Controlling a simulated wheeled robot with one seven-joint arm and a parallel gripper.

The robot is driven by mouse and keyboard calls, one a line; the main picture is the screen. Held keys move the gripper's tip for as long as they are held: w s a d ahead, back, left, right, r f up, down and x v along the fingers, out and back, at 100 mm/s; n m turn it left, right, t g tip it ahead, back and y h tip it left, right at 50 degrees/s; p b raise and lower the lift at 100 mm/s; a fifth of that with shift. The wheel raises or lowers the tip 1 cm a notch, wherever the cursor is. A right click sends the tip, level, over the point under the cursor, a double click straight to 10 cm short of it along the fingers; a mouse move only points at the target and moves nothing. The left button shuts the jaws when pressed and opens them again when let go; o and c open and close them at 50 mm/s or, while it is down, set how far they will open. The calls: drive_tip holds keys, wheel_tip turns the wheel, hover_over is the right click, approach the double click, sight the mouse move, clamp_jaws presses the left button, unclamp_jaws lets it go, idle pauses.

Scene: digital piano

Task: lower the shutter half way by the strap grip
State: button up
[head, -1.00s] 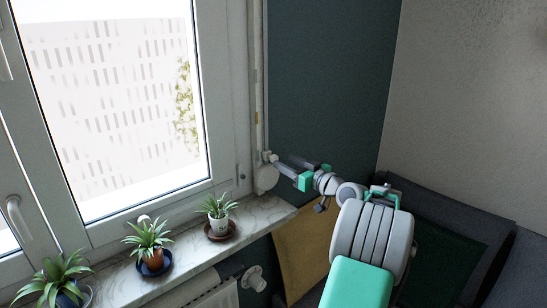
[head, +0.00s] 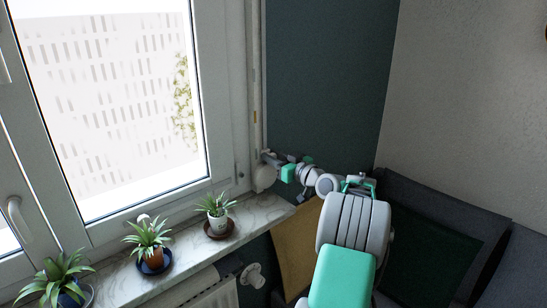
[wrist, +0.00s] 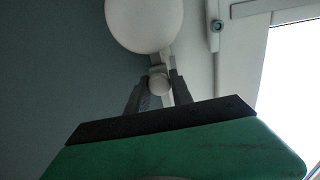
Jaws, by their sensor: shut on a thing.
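The strap grip is a small pale knob that shows between my fingertips in the wrist view (wrist: 159,82). My gripper (head: 270,157) is shut on it beside the window frame, and its fingers hide most of it in the head view. The strap (head: 259,90) runs up the wall strip right of the window. The rounded white strap winder (head: 264,178) sits just below the grip; it also shows large in the wrist view (wrist: 144,22). The window (head: 110,100) is bright, with no shutter showing across the visible glass.
A radiator (head: 205,293) with a valve knob (head: 253,274) is below. A yellow cushion (head: 297,245) and a dark sofa (head: 500,265) lie right of it.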

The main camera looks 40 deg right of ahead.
clamp_jaws()
idle(0.8)
